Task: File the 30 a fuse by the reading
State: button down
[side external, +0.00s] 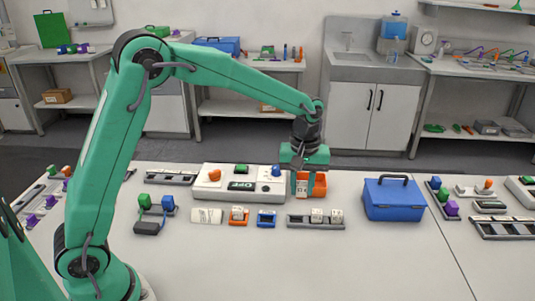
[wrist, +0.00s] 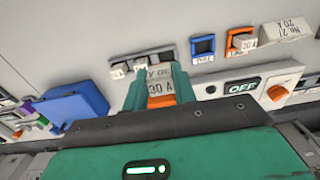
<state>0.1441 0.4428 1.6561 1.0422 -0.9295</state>
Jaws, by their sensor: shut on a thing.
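My gripper (side external: 308,190) is at the right end of the white cycler unit (side external: 212,188). Its green fingers are shut on a pale fuse marked 30 A (wrist: 160,88), which has orange around it in the wrist view. An orange part (side external: 319,184) shows beside the fingers; I cannot tell whether the fuse is clear of it. A grey rack (side external: 296,222) in front holds pale fuses (side external: 317,215) on its right side. An orange holder (side external: 238,221) with a pale block in it and a blue holder (side external: 266,219) stand left of the rack. The unit's display (wrist: 243,88) reads OFF.
A white card (side external: 207,215), marked No. 27, 20 A in the wrist view (wrist: 287,32), lies left of the orange holder. A blue toolbox (side external: 393,200) stands to the right. A green and blue connector piece (side external: 150,226) lies to the left. The front of the table is clear.

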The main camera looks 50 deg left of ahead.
jog(key=w+a+f, duration=0.1)
jog(key=w+a, duration=0.4)
jog(key=w, duration=0.3)
jog(key=w+a+f, duration=0.1)
jog(key=w+a, duration=0.4)
jog(key=w, duration=0.3)
jog(key=shift+a, duration=0.25)
jog(key=shift+w+f, duration=0.1)
jog(key=shift+f, duration=0.05)
jog(key=shift+f, duration=4.35)
jog(key=shift+f, duration=0.25)
jog(key=c, duration=1.1)
grip_release()
jog(key=shift+o, duration=0.2)
